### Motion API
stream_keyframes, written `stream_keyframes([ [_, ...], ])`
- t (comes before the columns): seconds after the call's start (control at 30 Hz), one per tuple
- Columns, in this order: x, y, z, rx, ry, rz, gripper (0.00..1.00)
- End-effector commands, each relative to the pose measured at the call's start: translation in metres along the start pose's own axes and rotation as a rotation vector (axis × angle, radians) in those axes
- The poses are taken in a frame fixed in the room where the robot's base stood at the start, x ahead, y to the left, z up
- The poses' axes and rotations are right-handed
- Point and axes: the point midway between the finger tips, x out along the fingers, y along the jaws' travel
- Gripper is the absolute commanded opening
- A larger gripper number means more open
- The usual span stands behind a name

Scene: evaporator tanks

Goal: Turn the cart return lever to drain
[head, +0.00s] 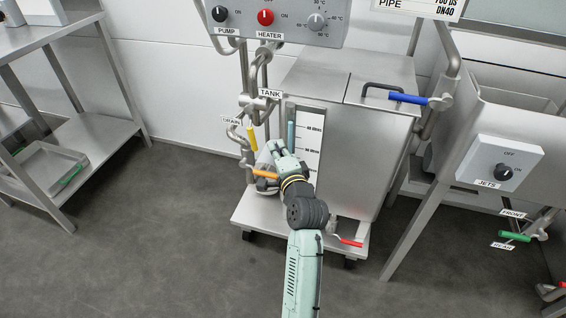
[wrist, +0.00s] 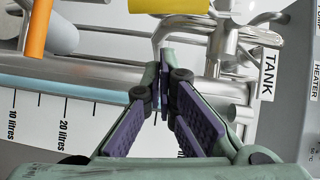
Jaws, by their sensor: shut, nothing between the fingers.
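The yellow lever (head: 252,138) is on the pipework at the cart's left side. It hangs steeply down, just right of and below the DRAIN label (head: 231,120); the TANK label (head: 270,93) is above it to the right. The yellow lever is cut off at the top edge of the wrist view (wrist: 168,5). My gripper (head: 277,148) is shut and empty, to the right of the yellow lever in the head view. In the wrist view its fingertips (wrist: 163,72) come together below the yellow lever, with no clear contact visible.
An orange lever (head: 265,174) is close beside my gripper. Metal pipes (wrist: 110,72) and the level scale (head: 308,143) are near it. A control box (head: 270,20) is above. Blue (head: 407,98) and red (head: 350,242) levers are on the cart's right.

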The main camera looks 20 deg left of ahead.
Motion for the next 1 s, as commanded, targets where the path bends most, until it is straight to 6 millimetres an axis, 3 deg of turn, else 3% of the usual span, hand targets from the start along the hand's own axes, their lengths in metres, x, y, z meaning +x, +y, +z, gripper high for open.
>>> stream_keyframes([
  [0.2,0.021,0.001,0.023,-0.001,-0.002,0.000,0.00],
  [0.7,0.026,0.001,0.029,0.005,0.000,-0.003,0.00],
  [1.0,0.035,0.007,0.042,0.070,0.000,-0.045,0.00],
])
